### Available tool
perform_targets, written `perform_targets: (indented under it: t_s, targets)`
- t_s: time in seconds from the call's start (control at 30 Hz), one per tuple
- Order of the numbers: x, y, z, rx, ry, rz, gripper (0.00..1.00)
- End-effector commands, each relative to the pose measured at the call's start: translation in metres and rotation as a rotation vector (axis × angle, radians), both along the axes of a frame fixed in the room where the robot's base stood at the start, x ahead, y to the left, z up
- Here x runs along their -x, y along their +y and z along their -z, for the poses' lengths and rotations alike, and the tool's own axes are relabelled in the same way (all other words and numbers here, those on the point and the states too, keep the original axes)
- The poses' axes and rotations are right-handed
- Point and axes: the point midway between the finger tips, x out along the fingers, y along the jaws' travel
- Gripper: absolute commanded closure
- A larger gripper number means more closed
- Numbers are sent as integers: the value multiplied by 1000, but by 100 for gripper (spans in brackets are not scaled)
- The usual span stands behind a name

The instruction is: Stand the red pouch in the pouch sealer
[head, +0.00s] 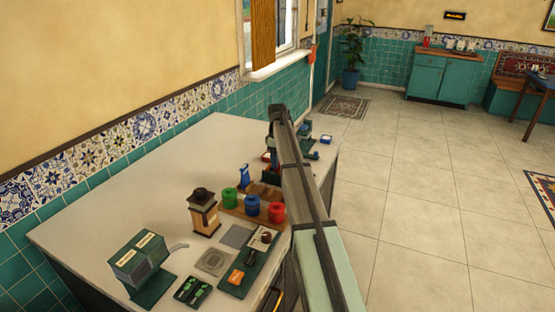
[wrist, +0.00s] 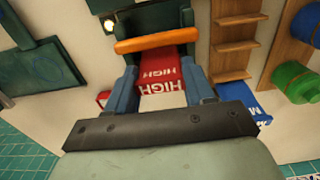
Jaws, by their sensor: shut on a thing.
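The red pouch (wrist: 172,73) is between my gripper's blue fingers in the wrist view, with HIGH printed on it in white. My gripper (wrist: 163,90) is shut on it. The pouch sealer (wrist: 155,25) is the dark green body with an orange bar (wrist: 155,45) across its front. The pouch's far end reaches up to the bar and seems to pass under it. I cannot tell whether the pouch rests in the sealer or is held just above its base. In the head view my arm hides most of this spot.
A wooden rack (wrist: 235,47) stands close right of the sealer, with a blue pouch (wrist: 235,118) near it. Green (head: 230,195) and blue (head: 252,204) canisters stand nearby. The table's back left (head: 150,170) is clear.

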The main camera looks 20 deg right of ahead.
Motion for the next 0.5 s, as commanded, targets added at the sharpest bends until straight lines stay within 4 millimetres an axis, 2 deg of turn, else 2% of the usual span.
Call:
perform_targets:
  t_s: [0.1,0.13,0.4,0.5]
  targets:
    - [0,0,3,0,0,0,94]
    - [0,0,3,0,0,0,46]
    - [0,0,2,0,0,0,22]
    - [0,0,2,0,0,0,22]
